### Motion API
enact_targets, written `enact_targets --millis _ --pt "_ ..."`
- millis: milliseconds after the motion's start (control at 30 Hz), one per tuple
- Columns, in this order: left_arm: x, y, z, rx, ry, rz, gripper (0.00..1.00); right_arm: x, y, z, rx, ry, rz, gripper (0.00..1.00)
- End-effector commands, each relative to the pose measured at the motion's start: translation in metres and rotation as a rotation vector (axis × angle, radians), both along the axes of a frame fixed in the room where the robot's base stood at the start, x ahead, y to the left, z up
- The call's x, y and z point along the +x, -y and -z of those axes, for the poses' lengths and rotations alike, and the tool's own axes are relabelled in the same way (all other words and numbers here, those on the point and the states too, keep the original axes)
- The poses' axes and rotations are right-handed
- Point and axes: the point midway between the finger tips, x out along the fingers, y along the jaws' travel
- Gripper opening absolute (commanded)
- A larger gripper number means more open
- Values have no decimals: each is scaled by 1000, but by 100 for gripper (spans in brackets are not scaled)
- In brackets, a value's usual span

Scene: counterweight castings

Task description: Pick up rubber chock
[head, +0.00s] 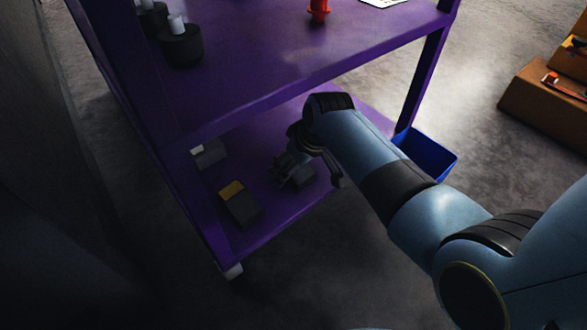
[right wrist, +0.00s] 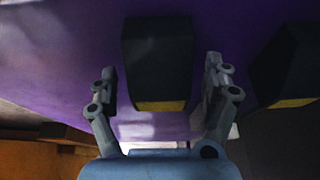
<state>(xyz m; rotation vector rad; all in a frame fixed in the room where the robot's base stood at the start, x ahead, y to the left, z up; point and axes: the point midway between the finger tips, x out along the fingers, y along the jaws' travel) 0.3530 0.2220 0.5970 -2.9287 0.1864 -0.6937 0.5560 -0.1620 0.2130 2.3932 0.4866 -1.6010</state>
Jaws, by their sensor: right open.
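A dark, wedge-like rubber chock (head: 303,178) sits on the lower shelf of the purple cart, partly hidden by my right gripper (head: 288,168). In the right wrist view this chock (right wrist: 157,62) has a yellow band on its lower end. It stands between the spread fingers of my right gripper (right wrist: 161,82), with a gap on each side. A second dark chock (head: 240,207) with a yellow end lies to the left on the same shelf. It appears to be the block (right wrist: 288,65) at the right of the wrist view. My left gripper is not in view.
The purple cart's upper shelf (head: 260,75) overhangs the lower shelf (head: 275,215). A dark block with a white patch (head: 210,155) lies farther back. Dark castings (head: 182,48) and a red object (head: 318,10) stand above. A blue bin (head: 430,150) is on the right.

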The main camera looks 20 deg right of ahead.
Motion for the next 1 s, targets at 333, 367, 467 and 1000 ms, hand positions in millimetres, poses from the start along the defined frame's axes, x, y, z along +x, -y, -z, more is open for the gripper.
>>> enact_targets --millis 333,367,467,1000 --pt "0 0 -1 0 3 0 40 0 0 -1 0 1 0 66" --pt "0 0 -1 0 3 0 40 0 0 -1 0 1 0 62" --pt "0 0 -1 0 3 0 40 0 0 0 0 1 0 49" --pt "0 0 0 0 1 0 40 1 0 -1 0 1 0 12"
